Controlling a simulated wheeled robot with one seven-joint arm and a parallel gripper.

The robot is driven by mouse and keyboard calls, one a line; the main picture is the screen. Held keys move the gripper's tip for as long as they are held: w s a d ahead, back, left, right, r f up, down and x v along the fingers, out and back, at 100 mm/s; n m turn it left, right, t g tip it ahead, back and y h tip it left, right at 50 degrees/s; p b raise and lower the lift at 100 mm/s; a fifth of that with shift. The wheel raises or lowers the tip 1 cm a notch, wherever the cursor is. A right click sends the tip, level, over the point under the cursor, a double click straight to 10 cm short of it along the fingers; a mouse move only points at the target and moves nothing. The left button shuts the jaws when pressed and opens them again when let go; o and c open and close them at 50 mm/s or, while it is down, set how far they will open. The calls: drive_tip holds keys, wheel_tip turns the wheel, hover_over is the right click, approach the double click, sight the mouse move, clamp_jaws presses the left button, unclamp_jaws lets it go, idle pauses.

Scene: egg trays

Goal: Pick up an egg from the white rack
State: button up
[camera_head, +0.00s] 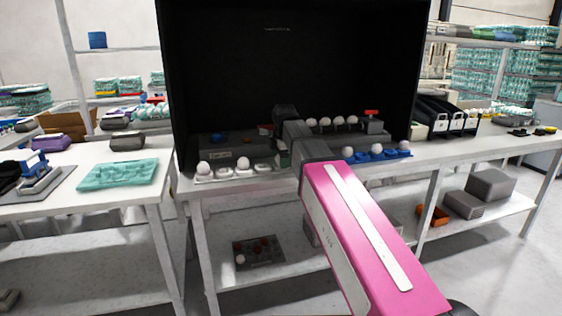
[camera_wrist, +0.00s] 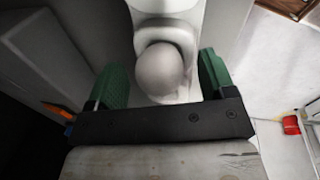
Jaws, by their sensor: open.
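The white rack (camera_head: 226,174) stands at the left front of the table inside the dark booth. It holds white eggs (camera_head: 203,168), with another egg (camera_head: 243,164) further right. In the wrist view, a white egg (camera_wrist: 160,70) sits in a cup of the white rack (camera_wrist: 193,12). My gripper (camera_wrist: 164,78) is open, with one green finger on each side of this egg. I cannot tell whether either finger touches it. In the head view, my gripper (camera_head: 283,157) is at the rack's right end, partly hidden by my arm.
A blue rack (camera_head: 390,156) with white eggs stands to the right of my arm. A row of eggs (camera_head: 338,121) is at the back, next to a grey box (camera_head: 375,127) with a red top. A grey box (camera_head: 225,146) stands behind the white rack.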

drive_tip(key=c, duration=0.7)
drive_tip(key=shift+o, duration=0.2)
drive_tip(key=shift+r, duration=0.1)
